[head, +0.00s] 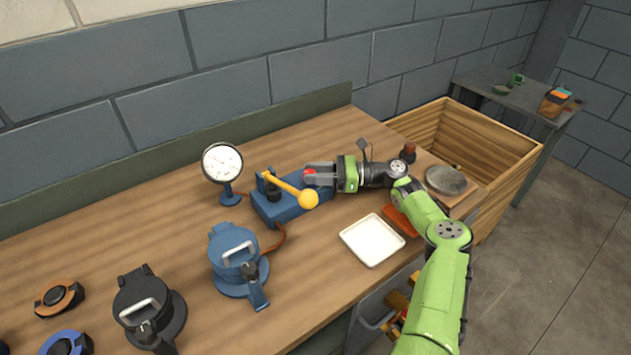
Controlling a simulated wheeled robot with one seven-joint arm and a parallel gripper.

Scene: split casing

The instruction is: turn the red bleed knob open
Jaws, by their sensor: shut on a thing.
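The red bleed knob (322,171) shows as a small red patch at the right end of the blue hand pump (290,211), mostly covered by my gripper. My gripper (312,175) comes in from the right, roughly level, and its fingers are shut on the red knob. How far the knob is turned cannot be seen. The pump has a yellow lever (289,187) with a round yellow end, slanting down to the right. A white-faced gauge (222,162) stands on a blue base left of the pump.
A hose (277,240) runs from the pump toward a blue lidded casing (238,262). A dark casing (148,308) stands farther left. A white tray (371,240) lies in front of the pump. A wooden crate (513,148) stands at the right.

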